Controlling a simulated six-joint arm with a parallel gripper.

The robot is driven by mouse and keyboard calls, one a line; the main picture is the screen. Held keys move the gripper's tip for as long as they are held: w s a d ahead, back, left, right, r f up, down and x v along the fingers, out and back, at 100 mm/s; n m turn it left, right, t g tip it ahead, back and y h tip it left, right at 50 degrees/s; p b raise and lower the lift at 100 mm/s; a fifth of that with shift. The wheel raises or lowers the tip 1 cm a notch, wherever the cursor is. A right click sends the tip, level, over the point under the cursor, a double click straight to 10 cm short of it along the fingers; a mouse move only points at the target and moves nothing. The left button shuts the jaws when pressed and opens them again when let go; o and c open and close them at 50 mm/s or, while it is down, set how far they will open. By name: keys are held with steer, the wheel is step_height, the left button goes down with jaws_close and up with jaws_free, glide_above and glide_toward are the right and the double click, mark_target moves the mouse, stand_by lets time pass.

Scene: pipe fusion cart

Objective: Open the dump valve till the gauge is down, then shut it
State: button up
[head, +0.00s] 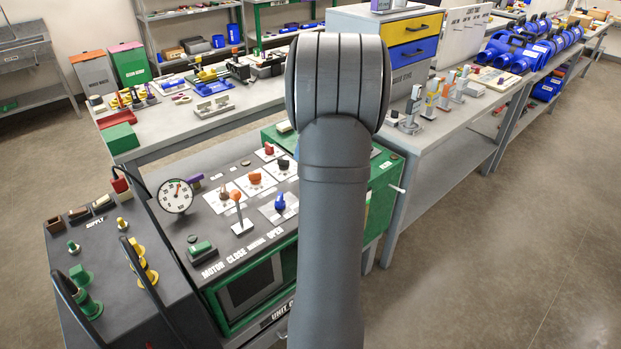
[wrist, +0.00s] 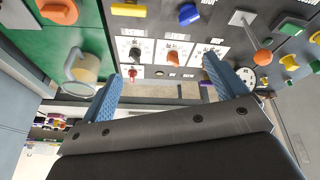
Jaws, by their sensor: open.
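The round white gauge (head: 175,195) stands at the left of the cart's sloped panel; its needle is too small to read surely. It also shows at the right in the wrist view (wrist: 262,85). No dump valve label is legible. The panel holds a blue knob (head: 280,203), an orange knob (head: 255,177), a black knob (head: 283,163), a red knob (head: 269,148) and an orange-tipped lever (head: 238,207). In the wrist view, my gripper (wrist: 162,72) is open and empty, its blue fingers apart with panel knobs beyond. My arm hides it in the head view.
A green rocker (head: 201,247) sits at the panel's lower left. Workbenches with tools lie behind and right. Floor at right is clear.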

steer(key=w+d+f+m, duration=0.3)
steer(key=d+m, duration=0.1)
steer(key=d, duration=0.2)
steer(key=shift+t, duration=0.3)
steer(key=x, duration=1.7)
steer(key=shift+s+a+f, duration=0.1)
steer(key=shift+c, duration=0.2)
steer(key=c, duration=0.9)
